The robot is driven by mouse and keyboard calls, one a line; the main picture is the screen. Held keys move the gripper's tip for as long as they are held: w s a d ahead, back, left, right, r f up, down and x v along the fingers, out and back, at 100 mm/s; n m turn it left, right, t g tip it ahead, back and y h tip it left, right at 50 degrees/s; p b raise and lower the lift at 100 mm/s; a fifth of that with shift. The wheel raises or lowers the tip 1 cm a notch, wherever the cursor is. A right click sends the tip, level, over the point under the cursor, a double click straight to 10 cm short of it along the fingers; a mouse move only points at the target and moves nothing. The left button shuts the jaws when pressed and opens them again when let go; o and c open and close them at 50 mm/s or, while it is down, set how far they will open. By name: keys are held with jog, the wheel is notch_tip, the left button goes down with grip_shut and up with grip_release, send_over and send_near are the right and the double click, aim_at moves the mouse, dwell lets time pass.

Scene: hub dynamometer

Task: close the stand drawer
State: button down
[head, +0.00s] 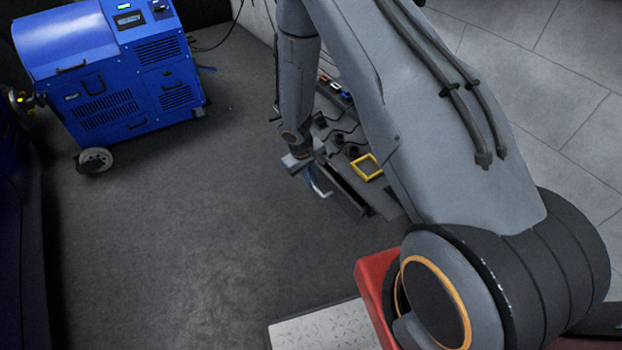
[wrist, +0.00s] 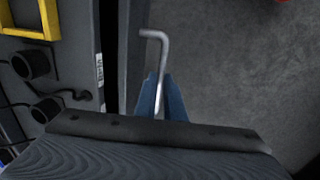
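The stand drawer (head: 345,194) is a dark box pulled out from the side of the dark stand. In the wrist view its front (wrist: 132,45) stands apart from the stand, with a dark gap between. A pale bent bar handle (wrist: 156,38) is on the drawer's outer side; it also shows in the head view (head: 321,190). My gripper (wrist: 161,85) has blue fingers on both sides of the handle bar, close against it, and looks shut on it. The lower end of the handle is hidden by my wrist. In the head view my gripper (head: 311,178) is small and partly hidden.
A yellow square frame (head: 367,167) and several dark knobs (wrist: 31,64) with cables are on the stand top. A blue wheeled machine (head: 105,80) stands at the back left. The grey floor (head: 190,220) left of the drawer is clear.

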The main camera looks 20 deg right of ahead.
aim_at(322, 171)
jog(key=shift+w+d, duration=0.2)
jog(key=shift+d, duration=0.45)
jog(key=shift+w+d, duration=0.25)
jog(key=shift+d, duration=0.45)
jog(key=shift+w+d, duration=0.2)
jog(key=shift+d, duration=0.45)
jog(key=c, duration=1.8)
grip_release()
jog(key=shift+d, duration=0.25)
jog(key=shift+c, duration=0.2)
jog(key=shift+a, duration=0.2)
jog(key=shift+a+r, duration=0.1)
notch_tip(322, 171, up, 8)
jog(key=a, duration=0.1)
jog(key=shift+s+a+f, duration=0.15)
jog(key=shift+s+f, duration=0.05)
jog(key=shift+f, duration=0.05)
